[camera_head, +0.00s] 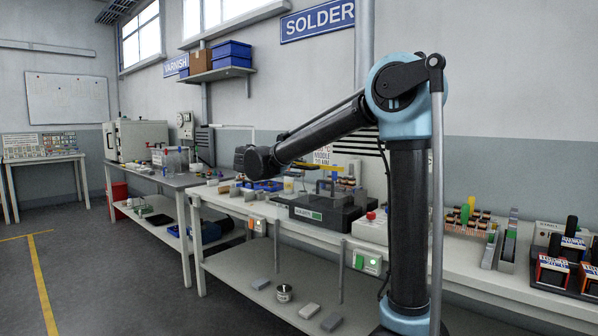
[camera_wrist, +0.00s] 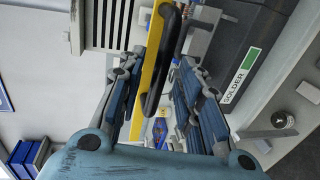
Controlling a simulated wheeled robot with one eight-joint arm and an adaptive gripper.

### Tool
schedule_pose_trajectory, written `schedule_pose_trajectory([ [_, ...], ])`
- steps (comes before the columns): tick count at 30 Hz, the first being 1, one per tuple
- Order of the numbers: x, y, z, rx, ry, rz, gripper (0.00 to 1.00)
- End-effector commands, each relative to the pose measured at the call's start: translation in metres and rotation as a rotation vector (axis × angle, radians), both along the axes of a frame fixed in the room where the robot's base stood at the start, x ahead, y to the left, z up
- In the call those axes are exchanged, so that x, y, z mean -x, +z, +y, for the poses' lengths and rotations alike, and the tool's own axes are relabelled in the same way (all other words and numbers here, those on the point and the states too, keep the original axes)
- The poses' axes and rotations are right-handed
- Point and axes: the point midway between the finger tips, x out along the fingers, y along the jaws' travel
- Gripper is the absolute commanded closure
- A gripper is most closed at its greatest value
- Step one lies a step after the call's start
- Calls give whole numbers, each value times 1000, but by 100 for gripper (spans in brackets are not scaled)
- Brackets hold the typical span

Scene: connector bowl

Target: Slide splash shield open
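The splash shield shows in the wrist view as a yellow bar (camera_wrist: 153,72) with a black handle (camera_wrist: 166,58) along it. My gripper (camera_wrist: 160,66) is open, with one finger on each side of the bar and handle. A gap shows between each finger and the handle. The dark solder bath (camera_wrist: 234,62), with its green and white SOLDER label, is to the right of the fingers. In the head view the yellow bar (camera_head: 333,169) stands above the dark solder bath (camera_head: 318,211) on the bench. My gripper is hard to make out there, near the bar behind my forearm.
A grey box with a red button (camera_head: 371,216) stands right of the bath. Racks of coils (camera_head: 468,221) and clamps are further right on the bench. Blue bins (camera_head: 270,184) sit left of the bath. A vent panel (camera_wrist: 108,22) is at the upper left in the wrist view.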

Motion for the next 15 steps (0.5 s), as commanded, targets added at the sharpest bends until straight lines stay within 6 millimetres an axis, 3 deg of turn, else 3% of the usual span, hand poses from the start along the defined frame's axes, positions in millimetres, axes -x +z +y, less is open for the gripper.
schedule_pose_trajectory([
  [6,-14,-4,-11,-1,-1,0,68],
  [15,-17,-5,-13,0,0,0,68],
])
